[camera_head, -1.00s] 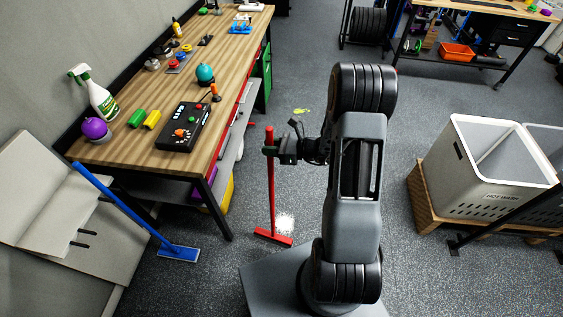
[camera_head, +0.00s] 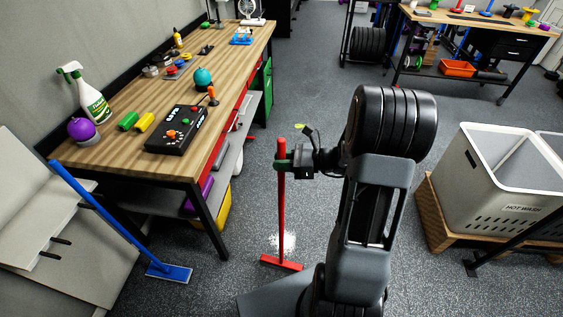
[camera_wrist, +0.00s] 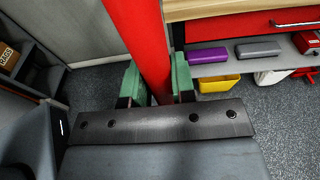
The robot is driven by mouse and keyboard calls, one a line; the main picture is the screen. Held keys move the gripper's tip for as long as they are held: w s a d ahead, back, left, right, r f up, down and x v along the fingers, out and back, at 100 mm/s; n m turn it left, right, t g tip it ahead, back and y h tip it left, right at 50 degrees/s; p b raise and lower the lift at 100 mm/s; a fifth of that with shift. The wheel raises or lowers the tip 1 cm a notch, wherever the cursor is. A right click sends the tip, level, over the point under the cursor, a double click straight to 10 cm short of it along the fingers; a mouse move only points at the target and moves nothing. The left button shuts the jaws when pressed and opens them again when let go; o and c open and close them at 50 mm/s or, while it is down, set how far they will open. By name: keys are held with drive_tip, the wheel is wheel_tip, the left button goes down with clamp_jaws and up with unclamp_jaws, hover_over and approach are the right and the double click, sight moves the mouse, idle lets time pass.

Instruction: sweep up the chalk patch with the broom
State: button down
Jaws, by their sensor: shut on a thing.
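The red broom (camera_head: 282,205) stands upright, its wide red head (camera_head: 281,263) low at the floor. My gripper (camera_head: 283,164) is shut around the upper part of its handle. In the wrist view the red handle (camera_wrist: 143,45) passes between my green fingertips (camera_wrist: 157,84). The white chalk patch (camera_head: 289,243) lies on the dark speckled floor, just behind and beside the broom head. The broom handle and head cover part of it. I cannot tell whether the head touches the floor.
A wooden workbench (camera_head: 185,75) with several items runs along the left. A blue broom (camera_head: 105,215) leans beside it. A white laundry bin (camera_head: 490,185) on a wooden pallet stands at right. A small yellow-green patch (camera_head: 302,127) lies on the floor beyond my gripper. Floor between is open.

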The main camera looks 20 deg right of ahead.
drive_tip(key=shift+r, duration=0.1)
drive_tip(key=shift+r+n+g+y+p, duration=0.4)
drive_tip(key=shift+r+n+g+p, duration=0.2)
drive_tip(key=shift+g+p, duration=0.15)
drive_tip(key=shift+f+n+g, duration=0.1)
drive_tip(key=shift+n+g, duration=0.2)
drive_tip(key=shift+g, duration=0.05)
drive_tip(key=shift+f+b, duration=1.6)
drive_tip(key=shift+f, duration=0.85)
drive_tip(key=shift+w, duration=0.1)
